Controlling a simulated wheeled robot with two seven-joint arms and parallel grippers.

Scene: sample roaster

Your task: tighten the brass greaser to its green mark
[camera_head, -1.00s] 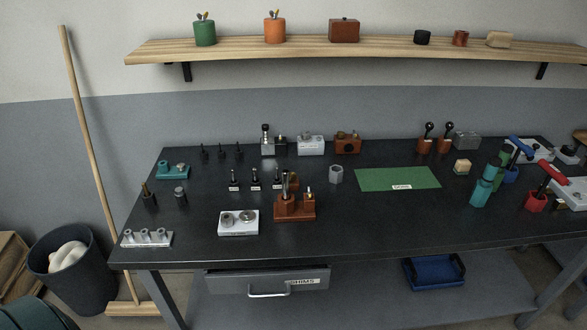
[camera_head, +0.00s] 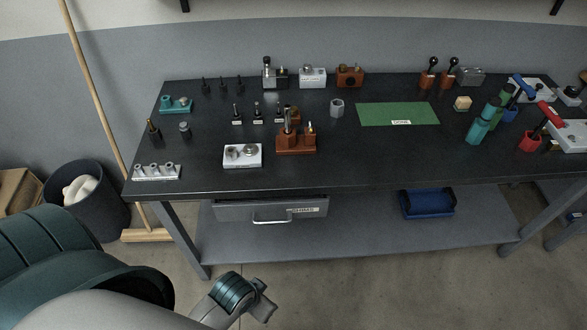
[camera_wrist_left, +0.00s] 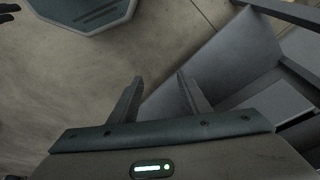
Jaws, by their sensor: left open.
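No brass greaser or green mark can be made out for certain at this size. I cannot tell whether either is or bears the greaser. My left gripper (camera_wrist_left: 159,77) is open and empty in the left wrist view, above the floor. In the head view, my left arm reaches in from the lower left, low in front of the bench and apart from everything on it. My right gripper is out of view.
The dark bench (camera_head: 370,158) holds a white block with round parts (camera_head: 232,163), a green mat (camera_head: 375,114) and red-handled and blue-handled tools at right. A drawer (camera_head: 240,208) sits under its front edge. A bin (camera_head: 92,217) and a broom stand left. The front middle-right bench top is clear.

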